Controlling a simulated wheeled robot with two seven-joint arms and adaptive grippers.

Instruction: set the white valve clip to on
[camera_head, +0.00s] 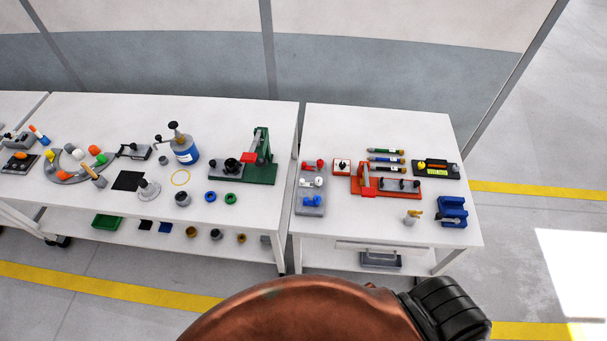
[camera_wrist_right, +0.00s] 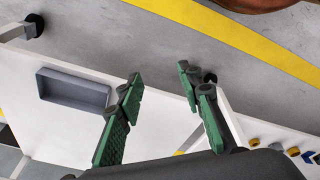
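The white valve clip (camera_head: 310,182) is the middle one of three on a grey valve block (camera_head: 304,208) near the left edge of the right-hand table. A red clip (camera_head: 313,164) is behind it and a blue clip (camera_head: 312,201) is in front. The white clip is too small to read its setting. My right gripper (camera_wrist_right: 160,78) shows only in the right wrist view, with its two green fingers spread apart and nothing between them. It is away from the valve block, which is not visible in that view. My left gripper is not in view.
Near the block are a small red-and-white switch box (camera_head: 341,166), a red clamp fixture (camera_head: 403,196), several pens and a blue holder (camera_head: 453,211). The left table (camera_head: 120,105) carries many tools. A grey tray (camera_wrist_right: 75,90) shows near the right gripper.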

